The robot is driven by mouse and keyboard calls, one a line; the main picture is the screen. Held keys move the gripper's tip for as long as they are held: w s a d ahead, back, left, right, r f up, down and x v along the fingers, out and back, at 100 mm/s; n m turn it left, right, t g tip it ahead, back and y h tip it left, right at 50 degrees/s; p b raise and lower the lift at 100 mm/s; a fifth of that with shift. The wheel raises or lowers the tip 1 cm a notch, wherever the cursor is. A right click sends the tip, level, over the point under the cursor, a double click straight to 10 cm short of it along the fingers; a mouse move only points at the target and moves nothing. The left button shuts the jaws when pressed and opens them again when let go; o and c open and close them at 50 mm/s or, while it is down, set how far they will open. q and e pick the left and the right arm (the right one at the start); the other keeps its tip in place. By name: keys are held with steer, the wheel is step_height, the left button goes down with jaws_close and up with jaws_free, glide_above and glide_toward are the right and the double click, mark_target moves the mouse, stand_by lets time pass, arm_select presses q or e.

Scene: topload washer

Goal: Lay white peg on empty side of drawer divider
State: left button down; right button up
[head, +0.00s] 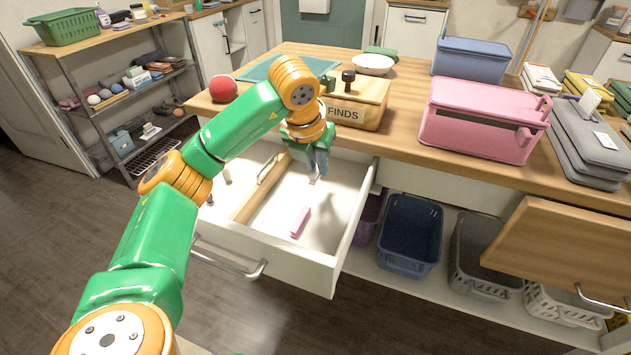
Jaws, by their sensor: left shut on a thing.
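The open white drawer (300,262) has a wooden divider (245,208) running from front to back. My left gripper (318,168) points down over the right-hand compartment, near its back. It is shut on a small whitish thing, likely the white peg (314,179), mostly hidden by the fingers. A pink peg (300,221) lies on the floor of that same right-hand compartment, in front of the gripper. In the left-hand compartment a small pale upright thing (227,174) and a small dark thing (210,199) show. My right gripper is out of view.
A wooden box marked FINDS (345,112), a red ball (223,88), a white bowl (373,65) and a pink bin (478,122) stand on the counter behind. Blue (410,235) and grey baskets sit on the shelf right of the drawer. An open wooden door (560,255) is at right.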

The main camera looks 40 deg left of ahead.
mark_target(321, 187)
arm_select(q)
steer(key=w+f, duration=0.1)
steer(key=a+f, duration=0.1)
steer(key=w+f, duration=0.1)
steer(key=shift+w+a+f, duration=0.2)
steer(key=shift+w+f, duration=0.1)
steer(key=shift+f, duration=0.1)
step_height(321, 187, down, 3)
steer(key=shift+r, duration=0.15)
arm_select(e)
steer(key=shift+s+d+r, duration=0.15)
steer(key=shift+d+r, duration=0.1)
arm_select(q)
steer(key=shift+f, duration=0.25)
steer(key=c, duration=0.9)
jaws_free()
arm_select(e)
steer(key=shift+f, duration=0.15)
